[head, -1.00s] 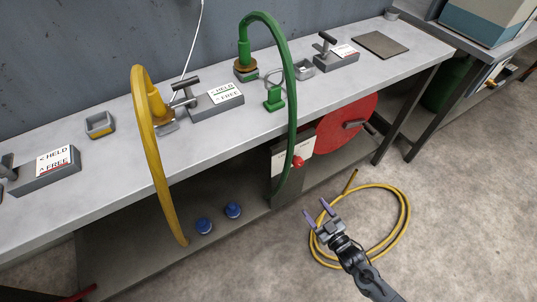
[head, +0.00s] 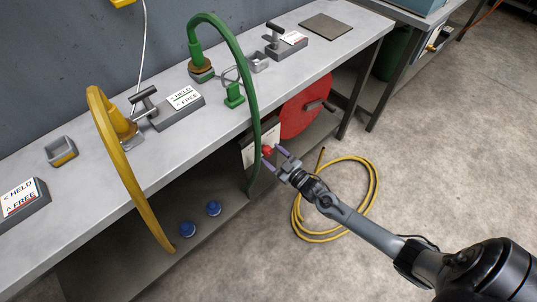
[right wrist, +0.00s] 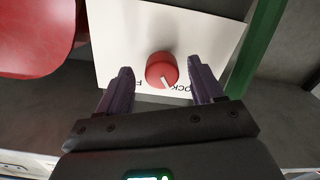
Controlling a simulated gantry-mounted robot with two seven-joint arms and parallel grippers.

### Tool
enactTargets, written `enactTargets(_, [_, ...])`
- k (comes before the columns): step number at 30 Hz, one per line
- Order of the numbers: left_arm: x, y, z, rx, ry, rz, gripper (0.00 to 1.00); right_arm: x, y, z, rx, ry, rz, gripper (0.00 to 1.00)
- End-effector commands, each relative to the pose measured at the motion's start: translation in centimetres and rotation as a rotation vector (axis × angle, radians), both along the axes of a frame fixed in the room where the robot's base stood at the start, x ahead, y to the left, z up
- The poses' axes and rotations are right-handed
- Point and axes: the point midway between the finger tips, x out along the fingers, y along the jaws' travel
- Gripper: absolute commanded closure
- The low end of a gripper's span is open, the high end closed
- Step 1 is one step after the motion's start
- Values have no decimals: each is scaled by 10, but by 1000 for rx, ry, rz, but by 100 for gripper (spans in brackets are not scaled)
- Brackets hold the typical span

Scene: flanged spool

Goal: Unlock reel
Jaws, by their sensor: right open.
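The red reel (head: 306,108) with a dark crank handle hangs under the bench. To its left is a white plate (head: 248,150) with a red knob (head: 267,150). In the right wrist view the knob (right wrist: 162,70) has a pale pointer mark and partly hidden lettering, with "OCK" readable. My right gripper (head: 275,157) is at the knob in the head view. In the right wrist view its open fingers (right wrist: 160,85) lie to either side of the knob's near edge, not closed on it. My left gripper is not in view.
A yellow hose (head: 118,165) hangs farther left. A coiled yellow hose (head: 374,190) lies on the floor below. Blue caps (head: 187,229) sit on the lower shelf.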

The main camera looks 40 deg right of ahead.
Motion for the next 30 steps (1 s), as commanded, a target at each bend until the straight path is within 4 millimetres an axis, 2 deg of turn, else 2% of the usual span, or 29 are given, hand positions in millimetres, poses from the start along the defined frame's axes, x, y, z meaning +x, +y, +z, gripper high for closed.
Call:
enactTargets(3, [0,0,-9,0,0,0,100,15,1,-2,0,-1,0,33])
enactTargets(7, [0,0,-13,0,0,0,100,24,1,-1,0,-1,0,33])
enactTargets(19, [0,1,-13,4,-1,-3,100,28,2,0,1,0,0,35])
enactTargets(27, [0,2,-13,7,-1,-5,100,28,2,0,1,0,0,76])
enactTargets(29, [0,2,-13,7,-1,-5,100,28,2,0,1,1,0,86])
enactTargets(30, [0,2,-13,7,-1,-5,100,28,2,0,1,1,0,86])
